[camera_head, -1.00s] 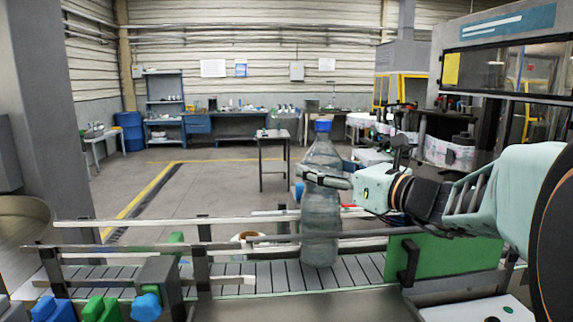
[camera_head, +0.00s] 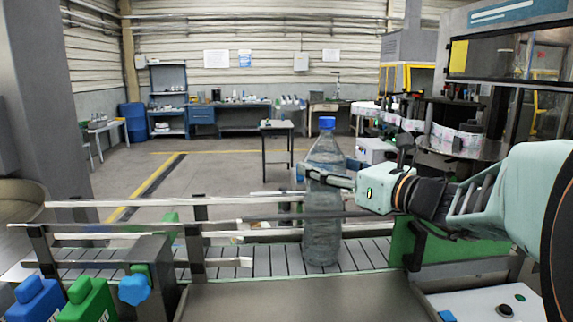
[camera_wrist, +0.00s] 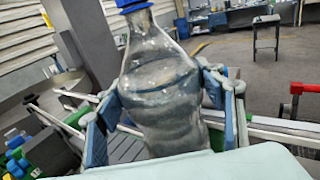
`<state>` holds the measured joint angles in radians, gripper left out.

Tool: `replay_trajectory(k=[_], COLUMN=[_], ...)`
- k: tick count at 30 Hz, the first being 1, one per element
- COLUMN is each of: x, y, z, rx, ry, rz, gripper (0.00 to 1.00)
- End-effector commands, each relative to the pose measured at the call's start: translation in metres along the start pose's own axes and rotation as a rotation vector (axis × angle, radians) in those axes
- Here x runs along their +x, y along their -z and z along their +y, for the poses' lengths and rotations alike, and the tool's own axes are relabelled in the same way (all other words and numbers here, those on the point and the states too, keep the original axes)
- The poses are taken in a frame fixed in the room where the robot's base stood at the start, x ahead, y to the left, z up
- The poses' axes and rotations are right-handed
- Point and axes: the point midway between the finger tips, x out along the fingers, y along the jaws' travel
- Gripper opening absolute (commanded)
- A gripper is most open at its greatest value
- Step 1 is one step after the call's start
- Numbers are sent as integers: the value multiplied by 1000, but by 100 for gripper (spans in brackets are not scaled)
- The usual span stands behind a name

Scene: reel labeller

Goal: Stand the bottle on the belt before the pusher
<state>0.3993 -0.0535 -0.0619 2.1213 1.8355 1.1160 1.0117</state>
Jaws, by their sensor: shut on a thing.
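The clear bottle with a blue cap (camera_head: 322,225) is upright at the belt (camera_head: 275,258), behind the front rail. Its base appears at belt level; I cannot tell whether it touches the belt. My gripper (camera_head: 315,177) is shut on the bottle's upper body from the right. In the wrist view the bottle (camera_wrist: 165,100) fills the space between the blue finger pads of my gripper (camera_wrist: 168,112). A green plate (camera_head: 455,240), which may be the pusher, stands just right of the bottle.
Guide rails (camera_head: 120,230) run along the belt. Blue and green blocks (camera_head: 90,298) stand at the front left. A control panel with buttons (camera_head: 485,305) is at the front right. A small table (camera_head: 277,126) stands on the open floor behind.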

Motion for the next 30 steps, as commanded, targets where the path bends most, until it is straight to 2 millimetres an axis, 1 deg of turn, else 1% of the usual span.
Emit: replay_trajectory(k=[1,6,7,11,20,24,30], x=[0,0,0,0,0,0,0], y=[-6,-2,3,3,2,-2,0], z=[0,0,0,0,0,0,-2], rx=[-4,-4,0,0,0,-1,-1], ry=[-1,-1,-1,0,-1,0,-1], rz=[-10,-9,0,0,0,0,0], gripper=[5,5,65,79,80,80,80])
